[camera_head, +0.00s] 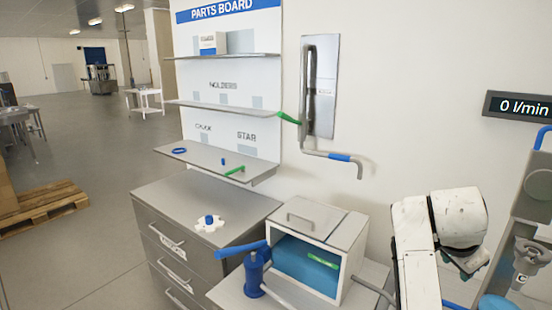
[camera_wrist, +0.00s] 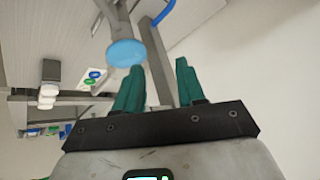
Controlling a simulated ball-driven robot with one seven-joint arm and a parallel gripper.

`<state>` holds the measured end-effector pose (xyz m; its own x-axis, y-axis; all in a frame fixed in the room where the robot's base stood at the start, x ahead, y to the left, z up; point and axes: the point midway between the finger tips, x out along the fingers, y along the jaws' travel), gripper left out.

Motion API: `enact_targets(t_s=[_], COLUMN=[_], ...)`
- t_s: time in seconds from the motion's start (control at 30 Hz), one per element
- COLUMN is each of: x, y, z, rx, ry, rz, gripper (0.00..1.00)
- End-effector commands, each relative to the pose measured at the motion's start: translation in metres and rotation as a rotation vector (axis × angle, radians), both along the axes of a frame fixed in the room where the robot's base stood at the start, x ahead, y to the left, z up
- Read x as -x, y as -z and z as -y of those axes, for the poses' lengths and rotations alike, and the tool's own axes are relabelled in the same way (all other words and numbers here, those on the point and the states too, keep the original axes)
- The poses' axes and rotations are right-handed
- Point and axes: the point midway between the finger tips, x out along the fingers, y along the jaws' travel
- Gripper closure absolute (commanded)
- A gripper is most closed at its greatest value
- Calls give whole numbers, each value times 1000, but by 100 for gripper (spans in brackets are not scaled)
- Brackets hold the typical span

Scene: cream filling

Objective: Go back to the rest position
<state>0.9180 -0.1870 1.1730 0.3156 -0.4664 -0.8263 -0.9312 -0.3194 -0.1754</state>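In the wrist view my gripper (camera_wrist: 160,68) has its two green fingers spread apart, with nothing between them. A blue disc (camera_wrist: 125,53) on a grey stand shows just left of the fingers, apart from them. No object is seen held.
A parts board (camera_head: 225,80) with shelves stands at the back. A drawer cabinet (camera_head: 165,215) carries a white piece with a blue knob (camera_head: 209,221). A white box with a blue interior (camera_head: 305,265) and a blue pump-like device (camera_head: 254,275) stand left of my arm. A flow display (camera_head: 522,106) hangs right.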

Motion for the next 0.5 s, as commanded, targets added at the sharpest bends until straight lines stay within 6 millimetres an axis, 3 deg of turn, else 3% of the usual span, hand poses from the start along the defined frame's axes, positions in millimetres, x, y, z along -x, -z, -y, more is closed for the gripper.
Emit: enact_targets(t_s=[0.03,0.2,0.5], x=[13,54,148], y=[25,89,171], z=[-4,-19,-59], rx=[9,32,61], ry=[-64,-300,-726], rz=[-29,-101,-195], gripper=[61,61,61])
